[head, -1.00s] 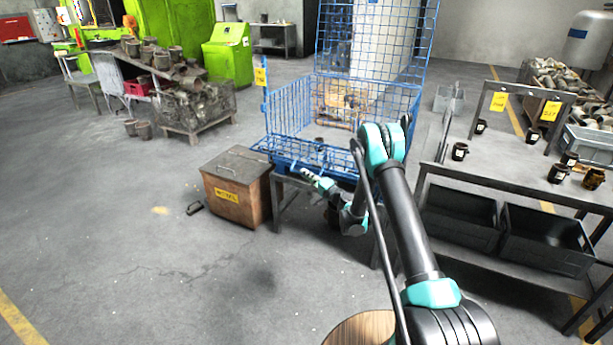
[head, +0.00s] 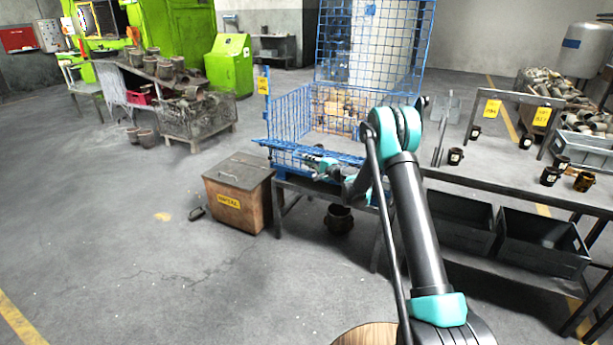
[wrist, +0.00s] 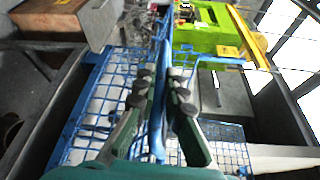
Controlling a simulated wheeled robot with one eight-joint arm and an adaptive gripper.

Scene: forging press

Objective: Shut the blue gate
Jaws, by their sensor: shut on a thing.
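The blue gate (head: 290,155) is the low wire-mesh front panel of a blue wire cage (head: 292,115) on a dark stand. It looks folded outward and down, leaving the cage front open; its exact angle is hard to tell. My gripper (head: 318,165) is at the gate's edge in the head view. In the wrist view, the fingers of my gripper (wrist: 160,98) close from both sides on a blue bar of the gate (wrist: 157,125). Blue mesh shows on both sides of the bar. My arm hides the cage's right front part.
A wooden box (head: 238,195) with a yellow label stands left of the stand. A dark pot (head: 339,218) is under the stand. At right, a bench with mugs (head: 455,156) has grey crates (head: 540,240) below. The floor at front left is clear.

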